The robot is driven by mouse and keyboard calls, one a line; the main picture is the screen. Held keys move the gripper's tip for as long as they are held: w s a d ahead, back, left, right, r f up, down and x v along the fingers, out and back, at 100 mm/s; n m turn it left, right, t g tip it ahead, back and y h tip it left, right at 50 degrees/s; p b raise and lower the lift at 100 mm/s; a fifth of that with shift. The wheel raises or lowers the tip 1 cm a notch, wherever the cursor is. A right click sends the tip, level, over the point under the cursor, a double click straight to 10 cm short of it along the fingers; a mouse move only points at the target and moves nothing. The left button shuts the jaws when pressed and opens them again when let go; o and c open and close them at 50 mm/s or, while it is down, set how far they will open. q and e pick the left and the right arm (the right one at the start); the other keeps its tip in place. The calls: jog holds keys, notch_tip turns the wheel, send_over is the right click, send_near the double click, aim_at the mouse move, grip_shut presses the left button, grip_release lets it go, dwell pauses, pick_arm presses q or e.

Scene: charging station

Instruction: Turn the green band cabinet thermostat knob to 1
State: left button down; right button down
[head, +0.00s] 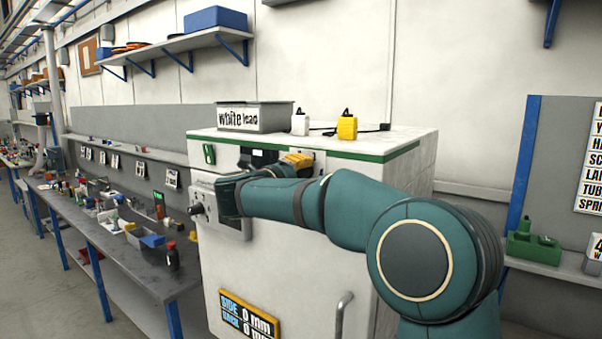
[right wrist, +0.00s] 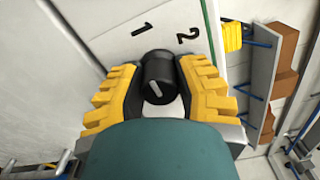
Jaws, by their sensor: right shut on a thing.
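The white cabinet with a green band (head: 360,156) along its top edge stands mid-picture in the head view. My right gripper (head: 298,160) is at its front, just below the band, with yellow finger pads showing. In the right wrist view my right gripper (right wrist: 157,95) is shut on the black thermostat knob (right wrist: 158,68), one finger on each side. The knob's end carries a short white slanted mark. The numbers 1 (right wrist: 142,30) and 2 (right wrist: 187,38) are printed on the white face beyond the knob. The head view does not show the knob clearly. My left gripper is out of view.
A grey panel with a dark knob (head: 197,208) is lower on the cabinet front, partly behind my arm. A "white lead" bin (head: 252,118), a white block (head: 299,124) and a yellow block (head: 347,127) stand on top. A cluttered workbench (head: 175,285) is at left.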

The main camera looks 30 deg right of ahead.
jog(key=c, duration=0.6)
grip_release()
jog(key=shift+d, duration=0.1)
jog(key=v, duration=1.2)
jog(key=shift+s+f, duration=0.1)
